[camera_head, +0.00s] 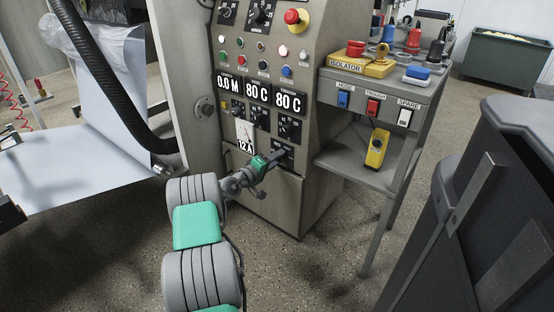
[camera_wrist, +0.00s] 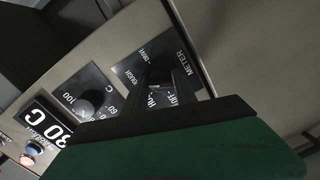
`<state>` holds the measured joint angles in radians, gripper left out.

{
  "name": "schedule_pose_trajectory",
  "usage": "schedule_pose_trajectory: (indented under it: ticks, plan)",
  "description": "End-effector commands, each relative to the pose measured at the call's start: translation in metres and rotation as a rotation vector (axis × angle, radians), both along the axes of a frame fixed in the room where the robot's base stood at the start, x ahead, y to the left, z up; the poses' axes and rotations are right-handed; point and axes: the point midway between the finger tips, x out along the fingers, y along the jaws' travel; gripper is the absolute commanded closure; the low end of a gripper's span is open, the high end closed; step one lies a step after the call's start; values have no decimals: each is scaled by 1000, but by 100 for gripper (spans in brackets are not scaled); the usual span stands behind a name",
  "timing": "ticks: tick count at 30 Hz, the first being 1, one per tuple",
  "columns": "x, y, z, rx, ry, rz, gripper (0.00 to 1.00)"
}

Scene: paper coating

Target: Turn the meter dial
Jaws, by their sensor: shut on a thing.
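The meter dial sits on a black square plate (camera_wrist: 130,72) on the front of the grey control cabinet (camera_head: 270,210). The plate carries the words METER, DRIVE and TROUGH in the wrist view. In the head view my gripper (camera_head: 275,157) reaches the lower right of the panel and covers most of the dial. In the wrist view my gripper (camera_wrist: 163,82) has its two dark fingers closed around the dial's knob. The knob is largely hidden between the fingers, so its pointer setting cannot be told.
A temperature dial (camera_wrist: 88,100) sits beside the meter dial. A needle gauge (camera_head: 246,132) above a 12 A readout is left of my gripper. Displays read 0.0 M and 80 C. A grey side stand (camera_head: 365,178) with switches stands right of the cabinet.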

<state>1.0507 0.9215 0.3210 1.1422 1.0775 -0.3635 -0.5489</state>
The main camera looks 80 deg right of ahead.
Motion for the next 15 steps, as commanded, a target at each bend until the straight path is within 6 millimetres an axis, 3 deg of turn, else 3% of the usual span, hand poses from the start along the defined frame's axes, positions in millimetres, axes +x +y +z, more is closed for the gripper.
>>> schedule_pose_trajectory:
  ticks: [2, 3, 10, 15]
  plan:
    - [-1, 1, 0, 1, 3, -3, 100]
    - [-1, 1, 0, 2, 3, -4, 65]
    - [-1, 0, 0, 1, 2, -2, 47]
    - [-1, 0, 0, 0, 1, -1, 47]
